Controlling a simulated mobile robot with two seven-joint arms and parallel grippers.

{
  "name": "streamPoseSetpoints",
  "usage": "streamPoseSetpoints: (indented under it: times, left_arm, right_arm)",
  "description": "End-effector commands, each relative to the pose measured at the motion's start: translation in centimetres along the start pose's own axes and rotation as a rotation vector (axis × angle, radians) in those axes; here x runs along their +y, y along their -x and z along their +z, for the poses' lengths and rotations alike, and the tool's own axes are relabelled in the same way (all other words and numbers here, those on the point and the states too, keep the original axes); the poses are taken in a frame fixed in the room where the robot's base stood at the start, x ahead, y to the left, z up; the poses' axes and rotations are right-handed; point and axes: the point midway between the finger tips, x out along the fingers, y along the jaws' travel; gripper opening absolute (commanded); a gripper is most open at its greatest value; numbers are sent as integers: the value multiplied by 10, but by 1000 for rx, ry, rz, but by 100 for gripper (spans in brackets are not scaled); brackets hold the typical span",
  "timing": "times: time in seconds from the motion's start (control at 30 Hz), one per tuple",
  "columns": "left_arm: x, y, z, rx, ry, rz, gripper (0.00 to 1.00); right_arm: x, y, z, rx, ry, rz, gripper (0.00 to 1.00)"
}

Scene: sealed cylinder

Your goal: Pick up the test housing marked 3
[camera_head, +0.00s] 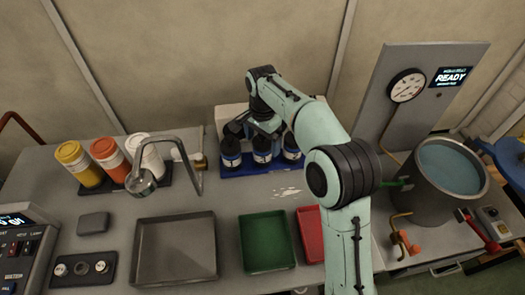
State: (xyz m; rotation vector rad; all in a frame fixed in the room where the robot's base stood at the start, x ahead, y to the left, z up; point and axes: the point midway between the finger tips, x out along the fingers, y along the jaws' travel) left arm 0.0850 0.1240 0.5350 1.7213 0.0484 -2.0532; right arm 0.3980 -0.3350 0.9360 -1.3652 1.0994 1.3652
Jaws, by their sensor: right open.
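Three dark bottle-like housings with blue labels stand upright in a row on a blue tray (262,167): a left one (231,150), a middle one (262,150) and a right one (291,148). I cannot read any number on them, so I cannot tell which, if any, is marked 3. My right gripper (243,131) is open above the left and middle housings, pointing down and left. It partly hides their tops, and I cannot tell whether it touches one. My left gripper is not in view.
Yellow (79,164), orange (109,160) and white (146,157) canisters stand at the left back. A bent metal stand (196,167) rises nearby. Grey (174,248), green (266,241) and red (309,233) trays lie in front. A water-filled pot (447,180) stands right, beside a gauge panel (407,86).

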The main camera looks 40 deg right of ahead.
Motion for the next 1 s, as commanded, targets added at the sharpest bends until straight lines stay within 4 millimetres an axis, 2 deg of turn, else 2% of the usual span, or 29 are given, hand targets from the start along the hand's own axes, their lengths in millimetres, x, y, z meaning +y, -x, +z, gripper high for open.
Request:
streamPoseSetpoints:
  times: [0.07, 0.1, 0.27, 0.3, 0.4, 0.63, 0.73, 1.0]
  left_arm:
    - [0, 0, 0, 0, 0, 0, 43]
    - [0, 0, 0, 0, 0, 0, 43]
    - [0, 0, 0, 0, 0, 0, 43]
    - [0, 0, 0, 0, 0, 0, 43]
    - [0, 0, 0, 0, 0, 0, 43]
    - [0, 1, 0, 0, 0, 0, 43]
    - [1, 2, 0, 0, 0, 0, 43]
    - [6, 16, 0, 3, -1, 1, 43]
  right_arm:
    - [0, 0, 0, 0, 0, 0, 96]
    - [0, 0, 0, 0, 0, 0, 92]
    - [0, 1, 0, 0, 0, 0, 40]
    - [0, 1, 0, 0, 0, 0, 27]
    - [0, 1, 0, 0, 0, -1, 0]
    - [0, 2, 0, 1, 0, -3, 0]
    - [-1, 9, 0, 2, 0, -5, 0]
    - [-1, 60, -1, 3, 0, -7, 0]
